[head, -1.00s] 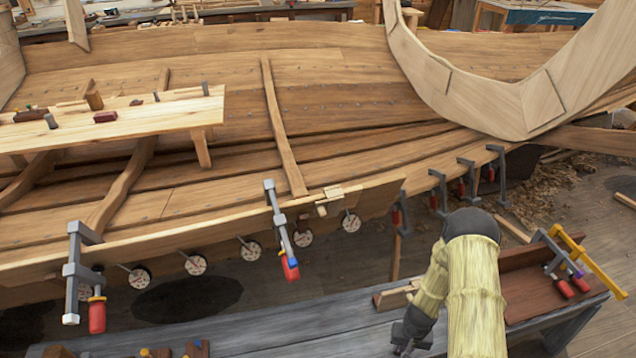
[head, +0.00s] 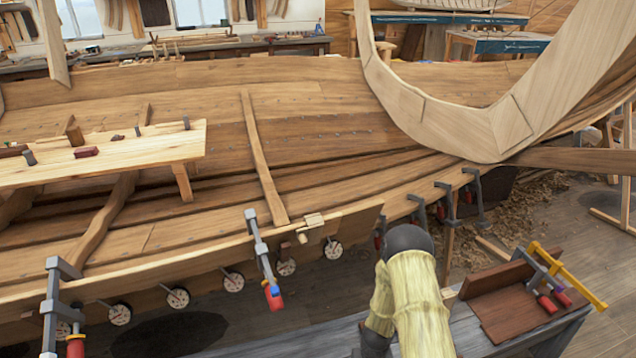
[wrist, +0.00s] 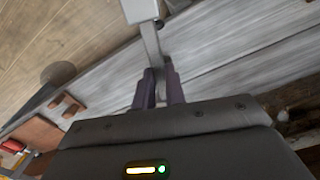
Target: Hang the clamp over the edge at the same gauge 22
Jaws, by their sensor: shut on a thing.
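My gripper's purple fingers (wrist: 160,84) are shut on a grey metal bar, part of a clamp (wrist: 150,38), in the wrist view. The clamp's far end runs out of the top of that view, over the grey bench. In the head view my arm hides the gripper and the held clamp. The plank edge (head: 215,252) runs along the near side of the hull. Several round dial gauges (head: 334,250) hang below it; their numbers are too small to read. One clamp (head: 262,262) hangs over this edge between gauges, and another (head: 52,305) at far left.
A grey bench (head: 250,342) lies in front of the hull. On its right end a brown tray (head: 500,313) holds a yellow clamp (head: 575,280) and a grey clamp (head: 537,275) with red handles. More clamps (head: 447,203) hang farther right along the hull.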

